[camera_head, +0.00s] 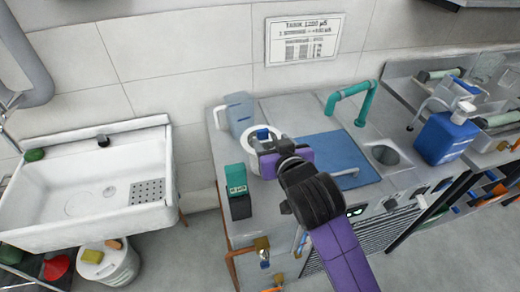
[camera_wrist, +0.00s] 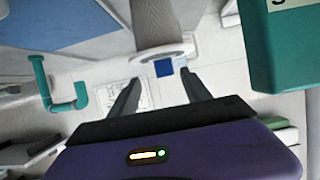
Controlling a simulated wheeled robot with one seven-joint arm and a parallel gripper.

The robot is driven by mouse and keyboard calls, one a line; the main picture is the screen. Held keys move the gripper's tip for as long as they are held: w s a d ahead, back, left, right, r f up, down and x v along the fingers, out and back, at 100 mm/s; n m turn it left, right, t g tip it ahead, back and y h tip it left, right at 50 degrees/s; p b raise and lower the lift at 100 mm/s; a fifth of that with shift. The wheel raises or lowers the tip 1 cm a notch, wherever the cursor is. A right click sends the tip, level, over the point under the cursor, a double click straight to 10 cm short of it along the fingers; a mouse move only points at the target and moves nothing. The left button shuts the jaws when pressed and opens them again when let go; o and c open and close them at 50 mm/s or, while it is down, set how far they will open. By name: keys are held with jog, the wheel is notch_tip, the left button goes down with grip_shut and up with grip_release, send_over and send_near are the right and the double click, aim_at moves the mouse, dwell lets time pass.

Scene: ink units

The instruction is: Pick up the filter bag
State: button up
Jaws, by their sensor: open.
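No thing is plainly marked as the filter bag. A small blue piece (camera_head: 262,134) shows at a white round rim (camera_head: 250,142) on the grey counter, and I cannot tell whether it is the bag. In the wrist view a blue square (camera_wrist: 163,68) shows beside a pale rim (camera_wrist: 172,50), between and beyond the fingertips. My gripper (camera_head: 268,146) is open, with its purple-and-black wrist partly hiding the rim in the head view. In the wrist view my gripper (camera_wrist: 160,92) has its two dark fingers apart, with nothing between them.
A teal-and-dark box (camera_head: 237,190) stands left of my gripper; its teal side (camera_wrist: 284,50) looms close at the wrist view's right. A grey-blue jug (camera_head: 240,112) stands behind. A white sink (camera_head: 85,185) is left.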

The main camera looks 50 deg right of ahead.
aim_at(263, 134)
jog(key=x, duration=0.4)
jog(key=p+x, duration=0.1)
jog(key=x, duration=0.2)
jog(key=shift+w+a+r, duration=0.2)
jog(key=shift+w+r, duration=0.1)
jog(key=shift+w, duration=0.1)
grip_shut()
